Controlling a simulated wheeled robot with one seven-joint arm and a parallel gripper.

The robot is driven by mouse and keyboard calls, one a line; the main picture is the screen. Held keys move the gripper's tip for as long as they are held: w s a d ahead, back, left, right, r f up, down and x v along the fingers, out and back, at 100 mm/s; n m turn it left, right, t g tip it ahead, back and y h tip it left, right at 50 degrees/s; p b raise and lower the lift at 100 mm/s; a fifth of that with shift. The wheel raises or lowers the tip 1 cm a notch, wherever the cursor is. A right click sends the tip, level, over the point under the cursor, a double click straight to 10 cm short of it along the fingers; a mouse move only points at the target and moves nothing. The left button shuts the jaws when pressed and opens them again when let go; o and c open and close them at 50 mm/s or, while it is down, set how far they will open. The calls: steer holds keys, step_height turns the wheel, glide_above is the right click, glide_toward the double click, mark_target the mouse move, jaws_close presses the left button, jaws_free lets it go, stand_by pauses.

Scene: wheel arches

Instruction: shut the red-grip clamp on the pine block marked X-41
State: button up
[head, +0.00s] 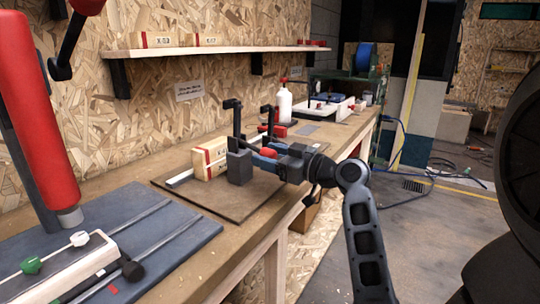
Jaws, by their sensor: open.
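A pine block (207,160) with red marks stands on the dark bench mat, left of my gripper; its label is too small to read. Dark upright clamp bars (233,118) rise just right of the block. Red grip parts (279,132) show close to my gripper. My gripper (262,158) is open and reaches in from the right at the clamp. The clamp's jaws against the block are partly hidden, so I cannot tell whether they touch it. Whether my fingers touch the red grip is also unclear.
A shelf (215,50) holds two more marked pine blocks (155,40). A tall red-handled tool (35,105) stands front left on a blue-grey board (165,230). A white bottle (284,104) and white tray (330,108) stand farther back. The floor right of the bench is open.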

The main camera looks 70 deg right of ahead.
steer(key=shift+c, duration=0.2)
jaws_close()
stand_by(0.3)
